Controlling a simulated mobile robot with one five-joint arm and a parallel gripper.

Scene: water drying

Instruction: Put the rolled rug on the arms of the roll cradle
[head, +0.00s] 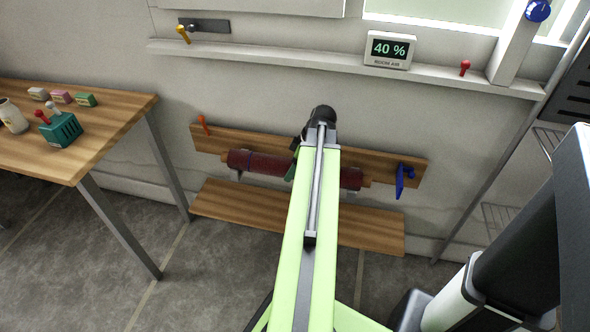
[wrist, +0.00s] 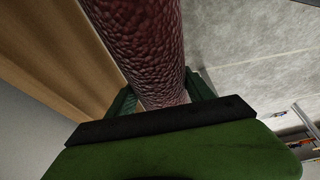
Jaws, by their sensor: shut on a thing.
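The rolled rug (head: 252,163) is a dark red, pebbled roll. It lies level, lengthwise along a wooden wall board (head: 385,168), which seems to be the back of the roll cradle. A small grey cradle arm (head: 236,176) shows under the rug's left end; whether the rug rests on it I cannot tell. My gripper (head: 296,166) is shut on the rug near its middle, and my arm hides that part. In the wrist view the rug (wrist: 150,45) runs between the two green fingers of my gripper (wrist: 160,88).
A wooden ledge (head: 225,201) lies below the board. An orange peg (head: 203,125) and a blue piece (head: 403,180) sit on the board's ends. A wooden table (head: 115,115) with small items stands left. A wall shelf (head: 270,57) runs above. Grey floor is open between.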

